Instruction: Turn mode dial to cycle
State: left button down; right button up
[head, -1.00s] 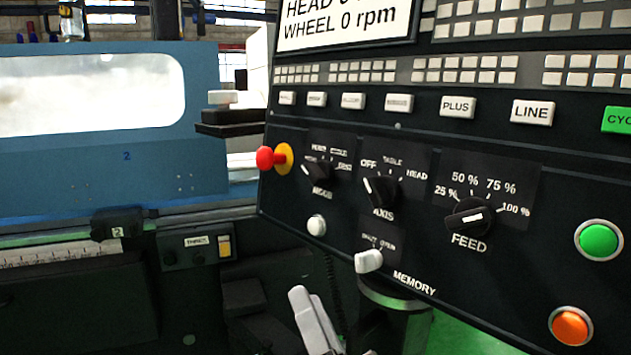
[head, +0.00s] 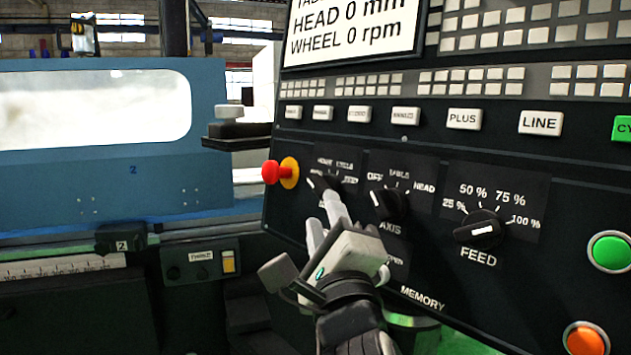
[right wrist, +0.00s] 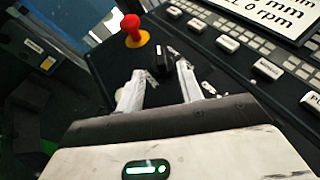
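The mode dial (head: 320,182) is a black knob with a light pointer mark, at the left of the control panel near the red button. Its pointer appears turned to the upper left; its small labels are blurred. My right gripper (head: 324,208) reaches up to it from below, and one finger partly covers the dial and its caption. In the right wrist view the dial (right wrist: 160,62) shows between the tips of my right gripper (right wrist: 160,78). The fingers are spread with gaps beside the knob, and I see no clear contact. My left gripper is not in view.
A red emergency button (head: 272,172) sits just left of the dial. The axis dial (head: 391,204) and feed dial (head: 483,228) are to the right. A row of white keys (head: 358,114) runs above. Green (head: 609,251) and orange (head: 585,340) buttons are at the far right.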

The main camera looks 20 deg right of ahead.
aim_at(317, 192)
jog(key=x, duration=0.8)
jog(key=shift+c, duration=0.3)
grip_shut()
